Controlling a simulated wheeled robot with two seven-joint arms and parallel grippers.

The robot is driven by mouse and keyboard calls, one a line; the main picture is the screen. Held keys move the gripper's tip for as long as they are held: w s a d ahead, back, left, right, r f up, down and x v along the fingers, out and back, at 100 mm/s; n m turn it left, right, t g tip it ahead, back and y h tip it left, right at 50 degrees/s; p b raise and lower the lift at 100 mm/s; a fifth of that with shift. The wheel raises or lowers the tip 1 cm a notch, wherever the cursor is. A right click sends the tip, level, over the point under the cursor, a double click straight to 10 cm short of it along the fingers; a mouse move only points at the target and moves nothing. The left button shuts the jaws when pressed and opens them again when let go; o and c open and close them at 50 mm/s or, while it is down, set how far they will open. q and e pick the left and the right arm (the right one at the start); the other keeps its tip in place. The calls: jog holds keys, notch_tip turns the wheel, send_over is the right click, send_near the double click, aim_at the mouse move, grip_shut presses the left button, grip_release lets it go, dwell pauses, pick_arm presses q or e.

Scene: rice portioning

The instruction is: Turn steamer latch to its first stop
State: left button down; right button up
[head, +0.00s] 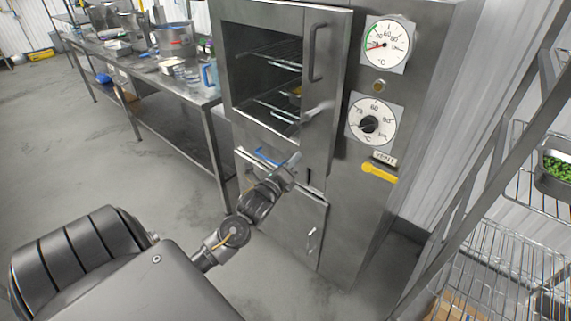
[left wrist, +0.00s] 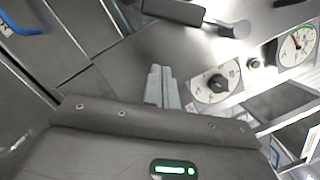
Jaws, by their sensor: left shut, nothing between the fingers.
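The steamer (head: 338,130) stands upright in the head view. Its latch (head: 318,111) is a short grey lever at the lower right of the upper door opening. In the left wrist view the latch (left wrist: 232,28) shows at the top, beyond and to the right of my fingertips. My left gripper (head: 292,160) is in front of the steamer, below the latch and apart from it. Its fingers (left wrist: 163,74) are shut with nothing between them. My right gripper is not in view.
A temperature gauge (head: 388,44), a dial (head: 371,121) and a yellow vent lever (head: 380,174) sit on the right panel. A vertical door handle (head: 316,52) stands above the latch. A steel table (head: 180,88) is at left, a wire rack (head: 480,255) at right.

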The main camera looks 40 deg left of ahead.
pick_arm(q)
jog(key=w+a+r+p, duration=0.2)
jog(key=w+a+r, duration=0.1)
jog(key=shift+a, duration=0.25)
dwell(0.4)
jog(key=shift+a+r+m, duration=0.5)
jog(key=shift+a+m, duration=0.1)
jog(key=shift+a, duration=0.1)
jog(key=b, duration=0.4)
send_near(292, 135)
jog(key=s+d+f, duration=0.2)
jog(key=f, duration=0.1)
jog(key=shift+d+f, duration=0.15)
jog(key=shift+d, duration=0.25)
